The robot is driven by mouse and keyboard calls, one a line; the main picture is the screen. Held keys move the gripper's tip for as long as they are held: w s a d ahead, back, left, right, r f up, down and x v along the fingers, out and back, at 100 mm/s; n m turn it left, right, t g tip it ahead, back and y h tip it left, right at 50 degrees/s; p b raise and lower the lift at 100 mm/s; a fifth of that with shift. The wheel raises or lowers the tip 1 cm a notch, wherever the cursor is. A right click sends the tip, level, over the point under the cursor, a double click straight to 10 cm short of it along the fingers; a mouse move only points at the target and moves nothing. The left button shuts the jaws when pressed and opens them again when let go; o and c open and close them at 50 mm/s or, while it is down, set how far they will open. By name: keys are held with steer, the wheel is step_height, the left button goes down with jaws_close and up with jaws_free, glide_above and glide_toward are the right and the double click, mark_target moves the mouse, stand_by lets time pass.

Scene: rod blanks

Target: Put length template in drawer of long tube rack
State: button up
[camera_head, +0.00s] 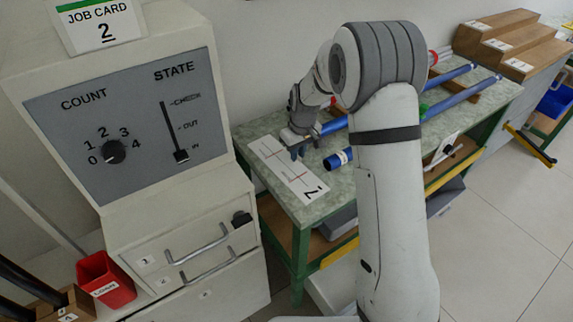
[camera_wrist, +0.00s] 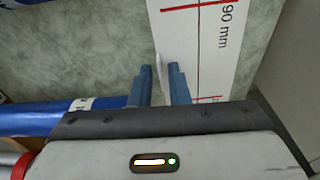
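The length template is probably the white plate (camera_head: 272,160) with red lines lying on the bench. It also shows in the wrist view (camera_wrist: 205,50), marked "90 mm". My gripper (camera_head: 297,151) points down at the plate's edge. In the wrist view its two blue fingers (camera_wrist: 160,88) are apart, with a thin white upright piece (camera_wrist: 160,72) between them. I cannot tell whether they touch it. A grey-beige cabinet at left has drawers with bar handles (camera_head: 198,246). No label readable here says which is the long tube rack's drawer.
Blue tubes (camera_head: 339,159) lie on the green-legged bench right of the plate, partly behind my arm. Stepped wooden blocks (camera_head: 497,40) stand at the far right. A red bin (camera_head: 106,283) stands by the cabinet. Floor at right is clear.

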steer(key=shift+c, duration=0.6)
jaws_close()
steer(key=shift+r, duration=0.2)
